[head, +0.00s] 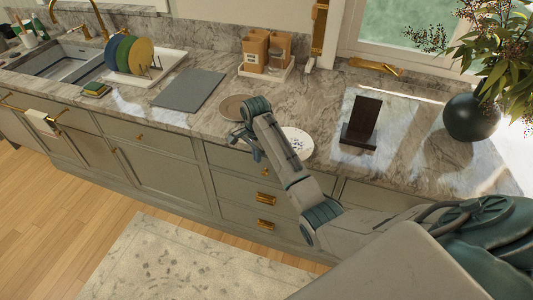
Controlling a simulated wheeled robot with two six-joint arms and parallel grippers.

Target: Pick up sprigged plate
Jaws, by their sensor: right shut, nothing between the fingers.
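A white plate with small dark marks, which looks like the sprigged plate (299,142), lies flat on the marble counter, partly hidden behind my right forearm. A brown plate (231,108) lies to its left, also partly covered by my arm. My right gripper (243,144) is at the counter's front edge, left of the white plate and apart from it. Its fingers are small in the picture, shut and empty. My left gripper is not in view.
A grey board (189,90) lies left of the plates, with a dish rack of coloured plates (140,56) beyond. A dark stand (362,122) and a round vase (471,118) stand to the right. Wooden canisters (255,51) stand behind. The counter front has drawers with brass handles (265,198).

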